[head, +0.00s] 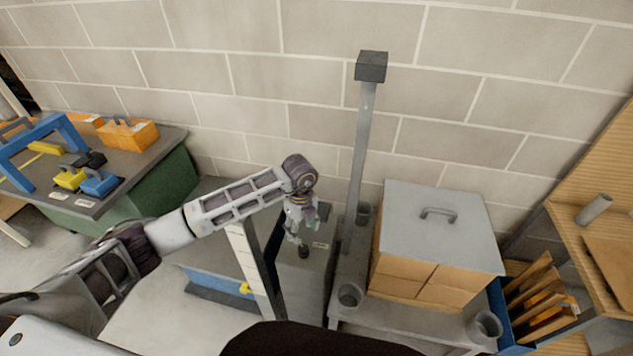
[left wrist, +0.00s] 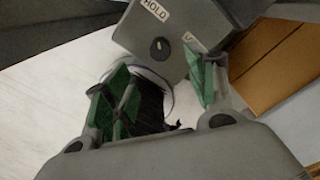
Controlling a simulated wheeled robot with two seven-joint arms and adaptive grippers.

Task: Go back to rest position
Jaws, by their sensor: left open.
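My left arm comes in from the left in the head view, stretched out over the work area. My left gripper (head: 306,222) hangs at its end, pointing down above a grey box with a black knob (head: 303,251) and a small white label. In the left wrist view the green-padded fingers of the left gripper (left wrist: 158,88) are spread apart. Past them is the grey box (left wrist: 205,20), with its black knob (left wrist: 160,49) and a label reading HOLD. A dark shape lies between the fingers in that view; I cannot tell what it is. My right gripper is not in view.
A grey-lidded cardboard-coloured box (head: 432,238) and a grey post (head: 361,150) stand right of the gripper. A green bench (head: 160,190) with orange, yellow and blue items is at left. A wooden shelf (head: 600,270) is at right. A block wall (head: 330,100) closes the back.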

